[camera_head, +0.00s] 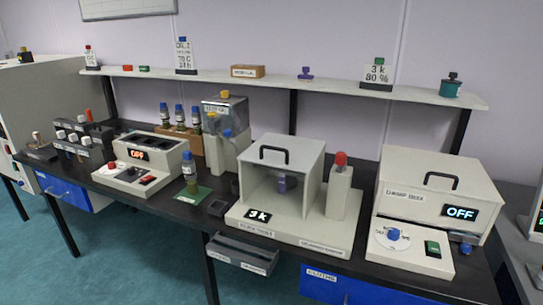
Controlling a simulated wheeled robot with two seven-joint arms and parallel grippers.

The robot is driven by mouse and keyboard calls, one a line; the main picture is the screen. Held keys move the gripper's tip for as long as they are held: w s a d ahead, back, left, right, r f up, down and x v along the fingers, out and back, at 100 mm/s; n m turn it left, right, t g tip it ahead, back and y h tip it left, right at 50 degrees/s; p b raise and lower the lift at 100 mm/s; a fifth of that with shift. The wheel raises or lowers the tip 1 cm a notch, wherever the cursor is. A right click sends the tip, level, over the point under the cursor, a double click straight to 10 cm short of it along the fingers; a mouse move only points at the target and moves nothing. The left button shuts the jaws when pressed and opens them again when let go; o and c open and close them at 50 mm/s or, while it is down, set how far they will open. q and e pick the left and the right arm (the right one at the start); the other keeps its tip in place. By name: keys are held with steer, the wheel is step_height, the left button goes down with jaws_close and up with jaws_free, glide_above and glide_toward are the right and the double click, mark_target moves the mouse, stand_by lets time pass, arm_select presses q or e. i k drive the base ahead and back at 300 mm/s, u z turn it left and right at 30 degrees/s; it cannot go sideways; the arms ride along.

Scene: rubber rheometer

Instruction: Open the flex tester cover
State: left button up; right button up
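The flex tester (290,237) stands in the middle of the black bench, with a lit "3 k" display at its front left; its small label is hard to read. Its cover (302,162) is a pale box with a dark handle (275,153) on top. The cover sits down over the base, and a small purple-grey part (287,183) shows inside through the front. I cannot tell whether the front is clear or open. A post with a red knob (341,159) stands right beside the cover. Neither of my grippers is in view.
At right is a box (437,188) with its own dark handle and an "OFF" display. At left are another "OFF" device (142,162), a bottle (190,177) on a green mat, and a hopper machine (227,133). A shelf (290,81) runs behind.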

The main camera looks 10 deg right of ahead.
mark_target(304, 154)
steer(key=k, duration=0.15)
steer(key=z, duration=1.4)
steer(key=i, duration=0.95)
steer(key=u, duration=2)
